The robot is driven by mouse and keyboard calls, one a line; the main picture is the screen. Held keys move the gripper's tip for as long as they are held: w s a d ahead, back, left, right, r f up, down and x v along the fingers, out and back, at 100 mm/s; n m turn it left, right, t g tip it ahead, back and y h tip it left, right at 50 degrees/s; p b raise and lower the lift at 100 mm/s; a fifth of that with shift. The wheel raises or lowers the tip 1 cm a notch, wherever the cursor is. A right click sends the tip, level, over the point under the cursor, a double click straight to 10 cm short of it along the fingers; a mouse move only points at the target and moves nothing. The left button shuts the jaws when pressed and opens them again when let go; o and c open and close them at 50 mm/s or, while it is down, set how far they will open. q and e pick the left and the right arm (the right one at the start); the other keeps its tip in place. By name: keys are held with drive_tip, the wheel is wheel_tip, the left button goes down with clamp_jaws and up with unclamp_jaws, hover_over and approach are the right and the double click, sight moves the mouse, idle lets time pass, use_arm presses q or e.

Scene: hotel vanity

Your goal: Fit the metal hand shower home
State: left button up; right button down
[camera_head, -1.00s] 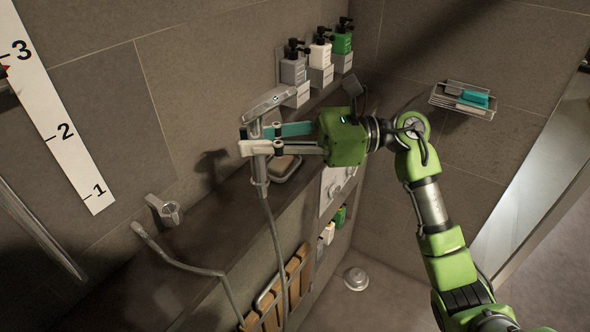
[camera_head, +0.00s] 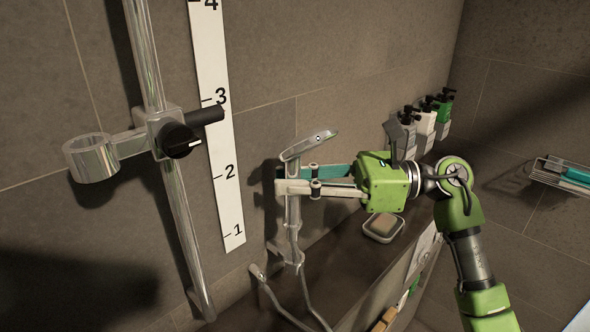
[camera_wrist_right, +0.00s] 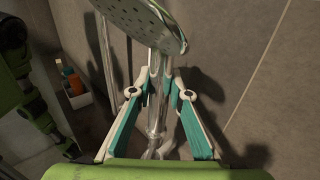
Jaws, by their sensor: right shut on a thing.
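The metal hand shower (camera_head: 309,146) is upright in my right gripper (camera_head: 296,181), its head up and its hose hanging below. In the right wrist view the shower's perforated head (camera_wrist_right: 140,18) is at the top, and the gripper (camera_wrist_right: 158,92) is shut around its handle. The holder, a metal ring (camera_head: 92,158) on a clamp with a black knob (camera_head: 181,141), sits on the vertical rail (camera_head: 176,215) at left. The ring looks empty. The hand shower is apart from it, to its right. My left gripper is not in view.
A scale strip (camera_head: 219,130) numbered 1 to 4 stands beside the rail. A soap dish (camera_head: 384,229) is on the ledge below my right gripper. Pump bottles (camera_head: 424,125) hang behind, and a wire basket (camera_head: 563,173) is at far right.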

sight(300, 220)
drive_tip(key=shift+f, duration=0.3)
drive_tip(key=shift+d+f+b, duration=0.25)
drive_tip(key=shift+f+b, duration=0.05)
drive_tip(key=shift+f, duration=0.45)
drive_tip(key=shift+a+f, duration=0.2)
drive_tip(key=shift+f, duration=0.55)
drive_tip(key=shift+d+f+b, duration=0.1)
drive_tip(key=shift+f+b, duration=0.35)
drive_tip(key=shift+f, duration=0.3)
drive_tip(key=shift+f+b, duration=1.1)
drive_tip(key=shift+b, duration=0.15)
drive_tip(key=shift+f+b, duration=0.35)
drive_tip(key=shift+b, duration=0.35)
drive_tip(key=c, duration=1.8)
unclamp_jaws()
